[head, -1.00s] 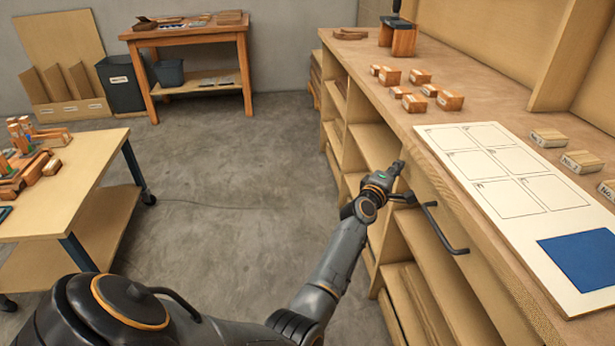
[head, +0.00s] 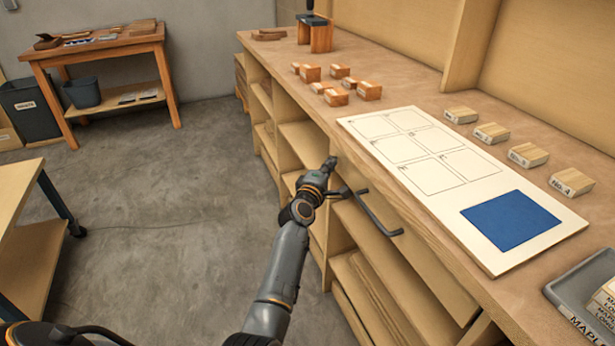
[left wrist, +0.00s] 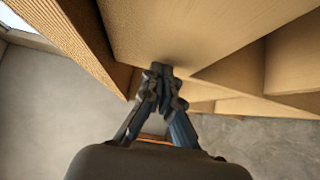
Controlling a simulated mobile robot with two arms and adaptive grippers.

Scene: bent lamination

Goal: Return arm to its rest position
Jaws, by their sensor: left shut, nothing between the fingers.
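My left arm reaches forward from the bottom of the head view. Its left gripper (head: 329,165) is beside the front edge of the workbench (head: 281,78), near the shelf openings below the top. The left wrist view shows the same gripper (left wrist: 160,72) with its fingertips together and nothing between them. The wooden underside and shelf panels of the bench are close ahead of it there. I cannot tell whether the fingers touch the wood. My right gripper is not in view.
A black handle (head: 378,220) sticks out from the bench front beside the gripper. On the bench lie a white board (head: 455,187) with a blue square (head: 511,220), several wood blocks and a grey tray (head: 566,285). A low table (head: 22,190) stands left. Open floor lies between.

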